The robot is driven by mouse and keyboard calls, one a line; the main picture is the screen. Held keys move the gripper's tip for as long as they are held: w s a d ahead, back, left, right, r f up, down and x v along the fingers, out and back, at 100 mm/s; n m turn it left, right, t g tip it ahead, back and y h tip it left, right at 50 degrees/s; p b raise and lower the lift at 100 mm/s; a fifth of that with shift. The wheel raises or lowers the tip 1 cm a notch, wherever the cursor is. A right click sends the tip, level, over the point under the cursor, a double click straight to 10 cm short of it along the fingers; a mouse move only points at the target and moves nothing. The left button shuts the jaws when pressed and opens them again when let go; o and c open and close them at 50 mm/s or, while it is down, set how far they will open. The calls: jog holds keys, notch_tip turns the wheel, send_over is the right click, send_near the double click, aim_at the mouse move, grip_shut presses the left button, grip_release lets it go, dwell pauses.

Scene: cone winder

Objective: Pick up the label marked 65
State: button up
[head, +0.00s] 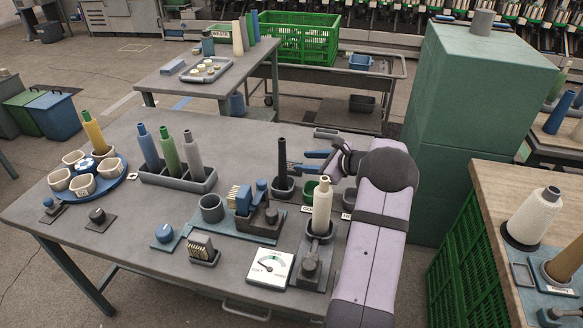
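No label can be read for certain as 65. A round blue tray (118,182) at the left of the grey table holds several white cups (83,185) around a blue centre; small dark marks on the cups are too small to read. A small pale piece (133,177) lies on the table just right of the tray; I cannot tell what it is. My gripper (299,161) is over the right side of the table, beside a black post (282,160), far from the tray. Its blue fingers look apart, with nothing visible between them.
A rack (178,180) with blue, green and grey cones stands between tray and gripper. A pale cone (322,205), a dial gauge (270,266) and blue-grey fixtures (238,223) crowd the right front. A green cabinet (470,130) stands right.

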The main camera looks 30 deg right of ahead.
aim_at(292, 161)
jog(key=shift+p+x, duration=0.45)
jog(key=shift+x, duration=1.85)
jog(key=shift+a, duration=0.1)
grip_shut()
